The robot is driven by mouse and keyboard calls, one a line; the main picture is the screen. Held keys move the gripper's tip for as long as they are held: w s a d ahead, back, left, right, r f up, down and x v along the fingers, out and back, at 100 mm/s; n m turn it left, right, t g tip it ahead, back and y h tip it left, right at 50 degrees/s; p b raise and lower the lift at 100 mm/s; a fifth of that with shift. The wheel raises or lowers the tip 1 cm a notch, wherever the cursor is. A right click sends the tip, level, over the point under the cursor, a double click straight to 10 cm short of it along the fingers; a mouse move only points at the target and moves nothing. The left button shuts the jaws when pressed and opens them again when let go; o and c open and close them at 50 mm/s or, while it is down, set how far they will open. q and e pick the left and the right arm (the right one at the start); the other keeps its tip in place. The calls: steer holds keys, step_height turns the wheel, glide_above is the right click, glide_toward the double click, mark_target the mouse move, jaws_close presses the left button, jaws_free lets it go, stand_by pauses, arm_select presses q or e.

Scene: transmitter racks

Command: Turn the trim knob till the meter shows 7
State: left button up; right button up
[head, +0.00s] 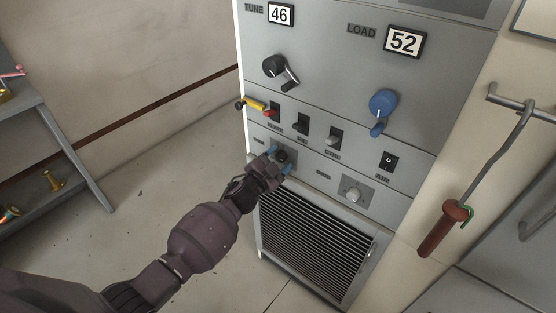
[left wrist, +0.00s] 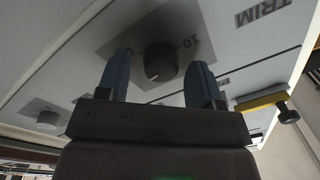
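The trim knob (left wrist: 160,62) is a round dark knob with a pale pointer mark, on a grey square plate near the TRIM label (left wrist: 263,12) in the left wrist view. In the head view it is mostly hidden by my gripper (head: 282,156). My left gripper (left wrist: 158,82) is open, its two blue fingers on either side of the knob with visible gaps, so it is not clamped. The cabinet (head: 330,75) has number displays: TUNE 46 (head: 281,15) and LOAD 52 (head: 405,41). I cannot make out a trim meter. My right gripper is not in view.
Above the gripper are a black crank (head: 275,67), a blue crank (head: 382,105), a yellow-handled lever (head: 254,104) and switches. A grey knob (head: 353,194) sits to the right. A vent grille (head: 312,243) lies below. A red-handled hook (head: 443,229) hangs at right.

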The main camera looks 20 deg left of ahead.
arm_select(q)
steer(key=shift+s+a, duration=0.1)
steer(key=shift+s, duration=0.2)
steer(key=p+v, duration=0.1)
steer(key=v, duration=0.9)
stand_by(0.4)
